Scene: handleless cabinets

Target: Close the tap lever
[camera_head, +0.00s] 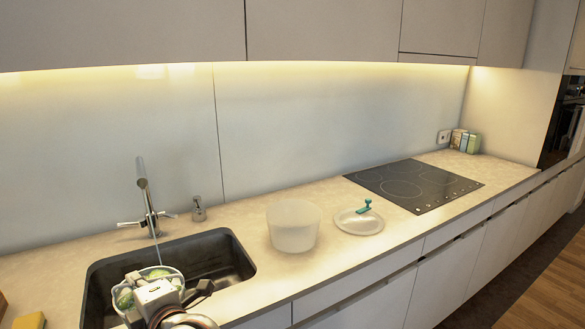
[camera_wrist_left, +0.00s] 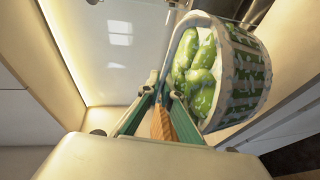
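A thin pale streak, apparently water, shows below the tap above the basket. My left gripper (camera_head: 158,298) is over the sink, at a basket (camera_head: 177,277) of green vegetables (camera_head: 124,298). My right gripper is not in view.
A soap dispenser (camera_head: 198,210) stands right of the tap. A translucent bowl (camera_head: 293,226) and a clear lid (camera_head: 359,222) with a teal handle lie on the counter before the black hob (camera_head: 413,184). A yellow sponge (camera_head: 29,321) is at lower left.

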